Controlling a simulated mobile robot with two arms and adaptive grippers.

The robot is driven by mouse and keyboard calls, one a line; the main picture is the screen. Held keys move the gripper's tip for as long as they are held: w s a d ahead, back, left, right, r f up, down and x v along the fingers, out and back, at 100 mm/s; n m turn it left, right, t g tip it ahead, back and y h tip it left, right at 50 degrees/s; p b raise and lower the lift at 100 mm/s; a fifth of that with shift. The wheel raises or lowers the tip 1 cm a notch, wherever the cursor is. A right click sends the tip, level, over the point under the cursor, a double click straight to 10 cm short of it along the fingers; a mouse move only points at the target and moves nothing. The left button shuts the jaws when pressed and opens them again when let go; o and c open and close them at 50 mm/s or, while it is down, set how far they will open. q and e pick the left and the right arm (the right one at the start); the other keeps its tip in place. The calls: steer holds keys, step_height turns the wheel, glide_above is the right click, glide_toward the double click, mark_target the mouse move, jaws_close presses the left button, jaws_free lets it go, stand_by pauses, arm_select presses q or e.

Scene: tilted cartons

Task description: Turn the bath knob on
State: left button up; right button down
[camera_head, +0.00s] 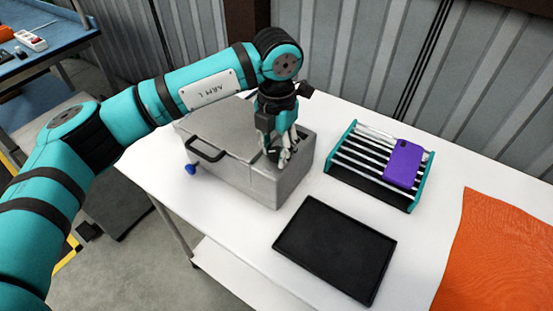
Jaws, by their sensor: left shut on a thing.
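The bath is a grey metal box (232,176) with a flat lid and a black handle (205,150), standing on the white table. My left gripper (283,153) reaches down from above to the right part of the box's top. Its fingers are closed on the bath knob, which they almost fully hide. I cannot tell which way the knob is turned. My right gripper is not in view.
A small blue part (191,169) sticks out at the box's lower left. A teal-ended rack (347,168) holding a purple case (403,163) stands to the right. A black tray (335,247) lies in front, and an orange cloth (495,255) lies at far right.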

mark_target(277, 151)
arm_select(q)
steer(key=m+b, duration=0.3)
steer(key=m, duration=0.1)
steer(key=shift+f+m+b, duration=0.1)
steer(key=shift+m+b, duration=0.2)
steer(key=shift+b, duration=0.1)
steer(key=shift+m+b, duration=0.85)
steer(key=shift+m, duration=0.65)
steer(key=o, duration=0.9)
steer(key=shift+r, duration=0.3)
step_height(277, 151, up, 12)
steer(key=shift+f, duration=0.15)
